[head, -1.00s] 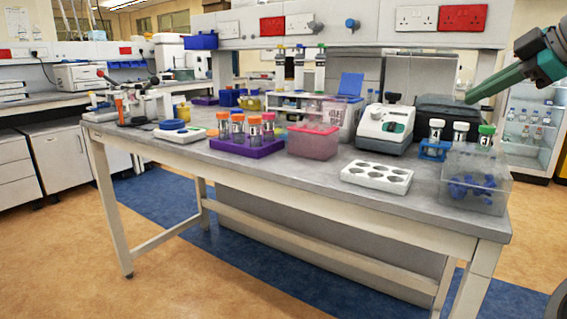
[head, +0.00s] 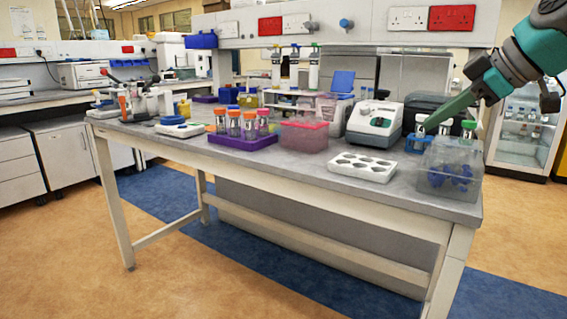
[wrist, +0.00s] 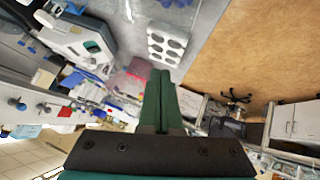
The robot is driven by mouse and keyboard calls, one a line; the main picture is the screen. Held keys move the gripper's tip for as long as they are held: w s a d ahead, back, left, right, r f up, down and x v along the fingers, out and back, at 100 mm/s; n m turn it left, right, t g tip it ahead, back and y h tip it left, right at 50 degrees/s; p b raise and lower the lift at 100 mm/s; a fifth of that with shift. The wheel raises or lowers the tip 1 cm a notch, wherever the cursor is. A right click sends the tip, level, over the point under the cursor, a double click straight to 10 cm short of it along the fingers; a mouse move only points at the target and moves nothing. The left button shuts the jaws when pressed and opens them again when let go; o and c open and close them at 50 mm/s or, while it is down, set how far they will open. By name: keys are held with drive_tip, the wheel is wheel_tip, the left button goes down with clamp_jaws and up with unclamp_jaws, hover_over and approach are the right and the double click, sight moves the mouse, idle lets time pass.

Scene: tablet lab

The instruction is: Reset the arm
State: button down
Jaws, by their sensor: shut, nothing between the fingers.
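My gripper (head: 428,127) comes in from the upper right in the head view. Its long green fingers slope down to the left. The fingertips overlap the blue rack (head: 414,143) and its vials in the picture; I cannot tell whether they touch. In the wrist view my gripper (wrist: 160,75) shows its two green fingers pressed together with nothing between them.
The floor in front is clear.

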drive_tip(key=s+a+f+m+g+h, duration=0.1)
drive_tip(key=s+a+f+m+g, duration=0.15)
drive_tip(key=a+f, duration=0.35)
drive_tip(key=s+a+f+m+g, duration=0.1)
drive_tip(key=s+a+f, duration=0.25)
drive_tip(key=f, duration=0.45)
drive_tip(key=s+a+f+m+g+h, duration=0.1)
drive_tip(key=s+a+f+m+g, duration=0.1)
drive_tip(key=s+a+f, duration=0.35)
drive_tip(key=s+d+f+m+g+h, duration=0.1)
drive_tip(key=s+f+m+g, duration=0.1)
drive_tip(key=s+f, duration=0.7)
drive_tip(key=s+d+f+m+g+h, duration=0.2)
drive_tip(key=s+f+m, duration=0.3)
drive_tip(key=s+f, duration=0.4)
wheel_tip(320, 180, down, 3)
drive_tip(key=shift+s+d+f, duration=0.2)
drive_tip(key=shift+s+d, duration=0.05)
drive_tip(key=shift+s, duration=0.15)
